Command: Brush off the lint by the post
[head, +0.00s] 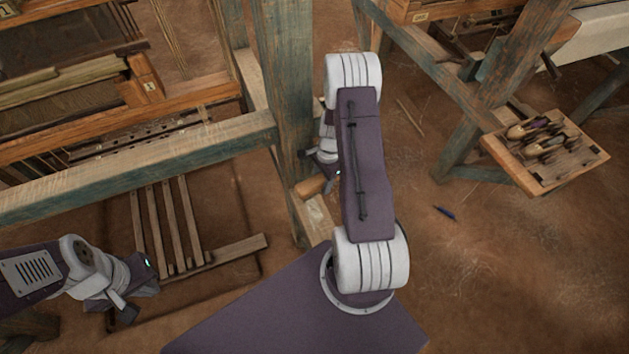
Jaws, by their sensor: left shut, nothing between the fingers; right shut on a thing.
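The upright blue-grey wooden post (284,75) of the loom stands in the middle of the head view. My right arm reaches forward just right of it. My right gripper (327,178) is partly hidden behind the arm, low beside the post. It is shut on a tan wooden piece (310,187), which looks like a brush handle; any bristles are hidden. I cannot make out the lint. My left gripper (122,308) is shut and empty at the lower left, well away from the post.
A loom beam (140,160) runs left from the post, above the wooden treadles (165,225). A wooden tray (515,170) of several tools is at the right. A small dark blue object (445,213) lies on the earthen floor, which is mostly clear there.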

